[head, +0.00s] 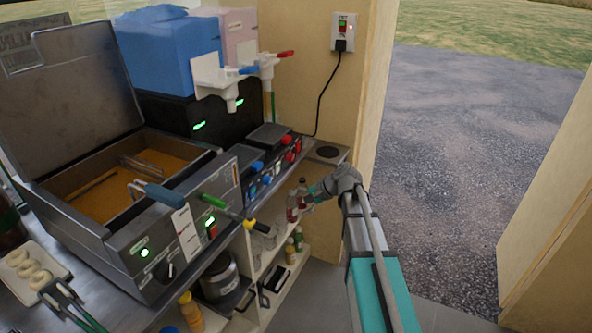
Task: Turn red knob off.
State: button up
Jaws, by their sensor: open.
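Red knobs (290,157) show on the front of a small black appliance at the back of the counter, beside a matching one with blue knobs (267,181). They are too small to read their setting. My gripper (305,198) is at the end of my arm, right of and below the red knobs and apart from them. It is open and empty, in front of the shelves under the counter. Its fingers are small and partly blend with the bottles behind.
A fryer (130,243) with a raised lid and orange oil stands at left, a handled tool (228,207) jutting from its front. Drink dispensers (224,82) with red and blue tap levers stand behind. A wall socket (343,32) has a hanging cord. The doorway at right is open.

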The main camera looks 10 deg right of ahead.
jog(key=w+d+m+t+y+b, duration=0.3)
jog(key=w+d+m+b, duration=0.15)
jog(key=w, duration=0.45)
jog(key=m+t+y+b, duration=0.3)
jog(key=m+t+b, duration=0.1)
jog(key=m+b, duration=0.15)
send_near(293, 158)
jog(key=v, duration=0.4)
jog(key=shift+s+a+r, duration=0.15)
jog(key=shift+r, duration=0.25)
jog(key=shift+a, duration=0.1)
jog(key=x, duration=1.3)
jog(key=shift+w+a+f, duration=0.2)
jog(key=shift+w+f, duration=0.05)
jog(key=shift+w, duration=0.1)
